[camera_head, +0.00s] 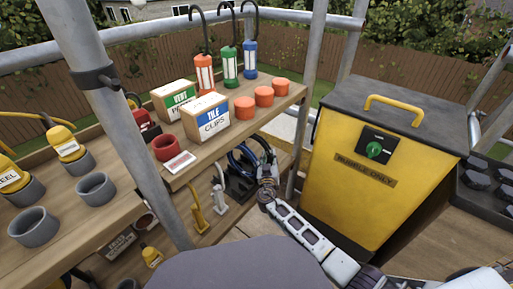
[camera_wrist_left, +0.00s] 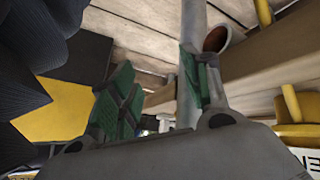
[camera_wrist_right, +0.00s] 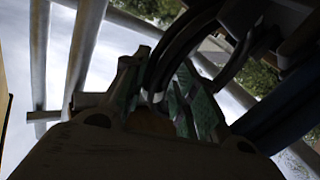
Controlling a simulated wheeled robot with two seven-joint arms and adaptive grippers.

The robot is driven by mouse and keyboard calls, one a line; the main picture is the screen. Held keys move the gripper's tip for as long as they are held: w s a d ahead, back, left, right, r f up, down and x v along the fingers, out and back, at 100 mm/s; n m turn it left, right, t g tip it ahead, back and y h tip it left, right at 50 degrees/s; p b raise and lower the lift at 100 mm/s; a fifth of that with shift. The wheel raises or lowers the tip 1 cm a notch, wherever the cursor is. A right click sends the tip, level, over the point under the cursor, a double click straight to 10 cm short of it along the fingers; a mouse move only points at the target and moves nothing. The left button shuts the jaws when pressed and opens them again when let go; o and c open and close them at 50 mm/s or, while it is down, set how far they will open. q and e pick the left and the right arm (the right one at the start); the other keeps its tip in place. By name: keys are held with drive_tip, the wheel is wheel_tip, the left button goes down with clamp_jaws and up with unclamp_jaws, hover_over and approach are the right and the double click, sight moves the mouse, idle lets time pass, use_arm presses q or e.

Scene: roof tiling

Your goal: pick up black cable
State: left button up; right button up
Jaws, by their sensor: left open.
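The black cable (camera_wrist_right: 178,48) shows in the right wrist view as thick dark loops running between and beyond the fingertips of my right gripper (camera_wrist_right: 158,90). In the head view my right gripper (camera_head: 266,172) reaches to the lower shelf, beside dark and blue cable loops. The fingers are apart with the cable at the gap; whether they grip it cannot be told. A blue cable (camera_head: 236,158) lies next to it, left of the gripper. My left gripper (camera_wrist_left: 155,95) is open and empty in the left wrist view, with a grey pole behind it; it is not seen in the head view.
A yellow rubble bin (camera_head: 345,185) stands right of my right arm. Scaffold poles (camera_head: 130,130) cross in front of the shelves. The upper shelf (camera_head: 180,183) overhangs the cables and holds boxes (camera_head: 207,118), orange cups and hooked lamps. Yellow and white hooked tools (camera_head: 198,213) stand nearby.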

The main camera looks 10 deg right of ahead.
clamp_jaws()
drive_tip(key=shift+w+r, duration=0.1)
drive_tip(key=shift+r, duration=0.1)
idle(0.7)
